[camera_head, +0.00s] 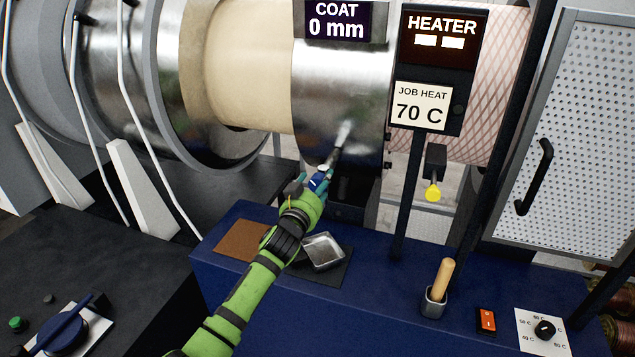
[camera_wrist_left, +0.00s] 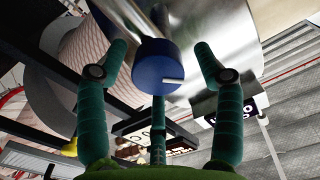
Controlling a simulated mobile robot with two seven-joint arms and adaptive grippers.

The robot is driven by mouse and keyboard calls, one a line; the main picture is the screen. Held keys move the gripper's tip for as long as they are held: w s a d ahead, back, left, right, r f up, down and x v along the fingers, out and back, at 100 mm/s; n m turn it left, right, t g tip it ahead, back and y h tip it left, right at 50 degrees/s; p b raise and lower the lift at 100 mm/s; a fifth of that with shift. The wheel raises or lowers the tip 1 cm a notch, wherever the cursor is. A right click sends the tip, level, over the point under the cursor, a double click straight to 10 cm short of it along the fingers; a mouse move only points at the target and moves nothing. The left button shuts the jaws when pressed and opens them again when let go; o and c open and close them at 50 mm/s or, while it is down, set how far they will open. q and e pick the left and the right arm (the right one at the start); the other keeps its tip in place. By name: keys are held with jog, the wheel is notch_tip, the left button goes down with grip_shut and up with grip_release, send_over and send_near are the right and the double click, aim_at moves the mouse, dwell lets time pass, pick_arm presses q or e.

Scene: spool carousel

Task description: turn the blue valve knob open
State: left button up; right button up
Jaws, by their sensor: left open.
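The blue valve knob (camera_wrist_left: 158,68) is round with a white line on its face. It is mounted below a shiny metal cylinder and fills the middle of the left wrist view. In the head view only a small blue part of it (camera_head: 320,181) shows at the end of my left gripper (camera_head: 316,180). In the left wrist view the gripper's green fingers (camera_wrist_left: 160,50) are spread open, one on each side of the knob and a third below it. I cannot tell whether any finger touches it. My right gripper is not in view.
A blue bench (camera_head: 375,305) lies below, with a metal tray (camera_head: 323,251), a brown pad (camera_head: 241,240), a wooden handle in a cup (camera_head: 446,275), an orange switch (camera_head: 486,321) and a dial (camera_head: 545,330). A heater post (camera_head: 408,195) stands to the right. A blue rotary handle (camera_head: 62,334) sits lower left.

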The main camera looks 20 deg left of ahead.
pick_arm(q)
jog(key=shift+w, duration=0.1)
jog(key=c, duration=1.1)
jog(key=shift+r, duration=0.1)
jog(key=shift+c, duration=0.2)
